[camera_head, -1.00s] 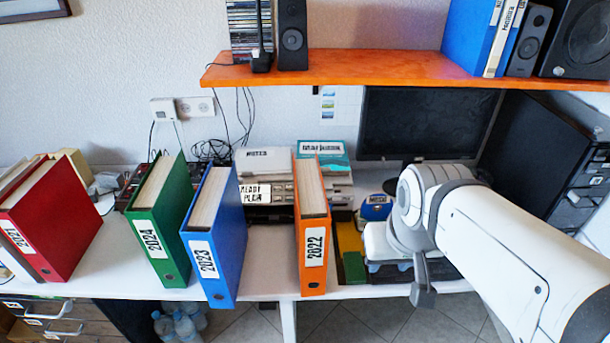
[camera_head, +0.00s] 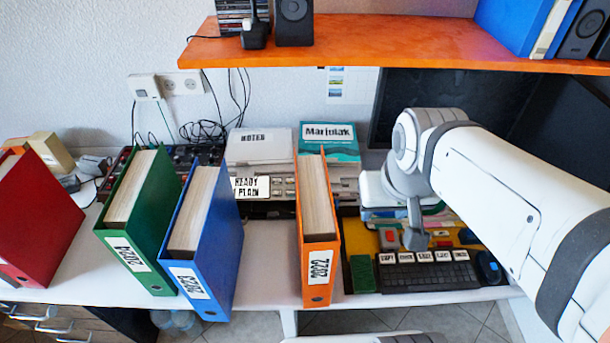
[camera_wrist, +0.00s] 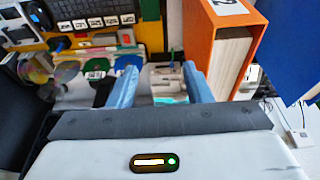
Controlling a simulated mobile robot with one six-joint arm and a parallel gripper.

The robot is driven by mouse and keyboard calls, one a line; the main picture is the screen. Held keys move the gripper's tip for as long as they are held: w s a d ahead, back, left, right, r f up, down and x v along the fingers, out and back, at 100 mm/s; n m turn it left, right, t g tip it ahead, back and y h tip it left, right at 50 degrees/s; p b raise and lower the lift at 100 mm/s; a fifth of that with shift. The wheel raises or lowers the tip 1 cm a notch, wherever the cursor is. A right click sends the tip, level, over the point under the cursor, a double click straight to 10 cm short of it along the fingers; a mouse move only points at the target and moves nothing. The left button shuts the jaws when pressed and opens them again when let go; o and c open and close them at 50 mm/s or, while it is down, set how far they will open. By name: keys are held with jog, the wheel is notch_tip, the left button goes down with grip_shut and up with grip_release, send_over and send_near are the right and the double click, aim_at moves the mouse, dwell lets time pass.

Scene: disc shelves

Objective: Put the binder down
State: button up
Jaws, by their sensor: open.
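An orange binder labelled 2022 (camera_head: 320,270) stands upright on the white desk. It also shows in the wrist view (camera_wrist: 208,45), just beside the right finger. My gripper (camera_wrist: 160,85) is open, with nothing between its fingers. A blue binder labelled 2023 (camera_head: 215,250), a green binder labelled 2024 (camera_head: 150,210) and a red binder (camera_head: 45,220) stand upright to the left.
A keyboard (camera_head: 430,276) lies on the desk to the right of the orange binder. A grey box labelled Notes (camera_head: 260,145) and a teal Marjulak box (camera_head: 328,145) are behind it. An orange shelf (camera_head: 400,45) runs above. Desk shows between the blue and orange binders.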

aim_at(314, 188)
jog(key=shift+o, duration=1.4)
jog(key=w, duration=0.1)
jog(key=w+r, duration=0.1)
jog(key=shift+w+a+g+p, duration=0.3)
jog(key=o, duration=0.3)
jog(key=shift+g, duration=0.6)
jog(key=w+a, duration=0.2)
jog(key=w+a+p, duration=0.1)
jog(key=w, duration=0.1)
jog(key=shift+w+a, duration=0.25)
jog(key=shift+a, duration=0.1)
jog(key=o, duration=0.3)
jog(key=shift+n+g, duration=0.3)
jog(key=shift+g, duration=0.4)
jog(key=w+a, duration=0.1)
jog(key=a, duration=0.1)
jog(key=w+a+f, duration=0.1)
jog(key=w+a, duration=0.2)
jog(key=a, duration=0.1)
jog(key=shift+w+a+f+p, duration=0.2)
jog(key=shift+w+a+p, duration=0.1)
jog(key=shift+p, duration=0.1)
jog(key=shift+o, duration=0.2)
jog(key=shift+w+a+f, duration=0.15)
jog(key=shift+a+f, duration=0.05)
jog(key=shift+f, duration=0.1)
jog(key=shift+w+d+f+p, duration=0.1)
jog(key=shift+f+p, duration=0.75)
jog(key=shift+f, duration=2.9)
